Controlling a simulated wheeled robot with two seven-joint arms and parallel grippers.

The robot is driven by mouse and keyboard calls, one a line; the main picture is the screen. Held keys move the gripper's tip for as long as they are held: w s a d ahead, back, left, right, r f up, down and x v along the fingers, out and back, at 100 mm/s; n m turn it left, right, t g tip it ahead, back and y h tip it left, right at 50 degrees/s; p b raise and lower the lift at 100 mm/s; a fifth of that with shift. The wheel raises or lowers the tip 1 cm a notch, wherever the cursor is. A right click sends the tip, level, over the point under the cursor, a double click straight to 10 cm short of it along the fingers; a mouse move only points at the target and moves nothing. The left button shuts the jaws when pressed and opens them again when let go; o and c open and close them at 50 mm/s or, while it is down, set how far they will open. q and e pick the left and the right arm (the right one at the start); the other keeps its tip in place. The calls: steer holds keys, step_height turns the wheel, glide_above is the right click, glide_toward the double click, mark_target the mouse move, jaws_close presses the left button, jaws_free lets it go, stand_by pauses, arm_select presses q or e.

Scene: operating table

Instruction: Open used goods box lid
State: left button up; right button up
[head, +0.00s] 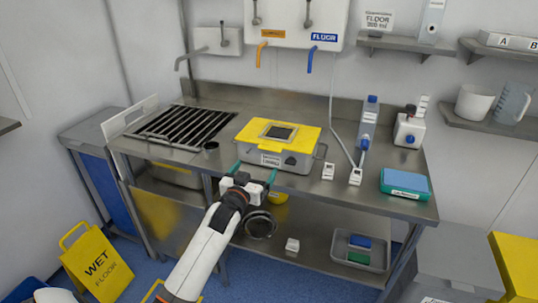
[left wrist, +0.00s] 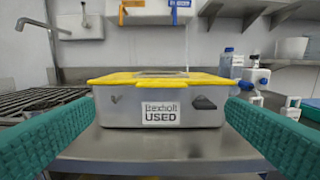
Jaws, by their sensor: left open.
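The used goods box is a grey metal box (head: 297,158) with a yellow lid (head: 256,136). It stands on the steel table, and the lid lies closed on top. In the left wrist view the box (left wrist: 120,115) faces me with a label reading "USED", and the yellow lid (left wrist: 105,80) shows edge-on. My left gripper (head: 254,171) is open in front of the box. Its teal fingers (left wrist: 160,131) show at both sides of the wrist view with nothing between them. My right gripper is not in view.
The steel table (head: 390,205) has a slatted drain rack (head: 185,126) at left. A blue and green pack (head: 404,184) lies at its right end. Bottles (head: 367,115) stand behind, right of the box. A yellow wet floor sign (head: 97,265) stands on the floor at left.

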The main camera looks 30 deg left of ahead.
mark_target(269, 150)
arm_select(q)
steer(key=x, duration=0.9)
steer(key=shift+w, duration=0.55)
steer(key=shift+c, duration=0.2)
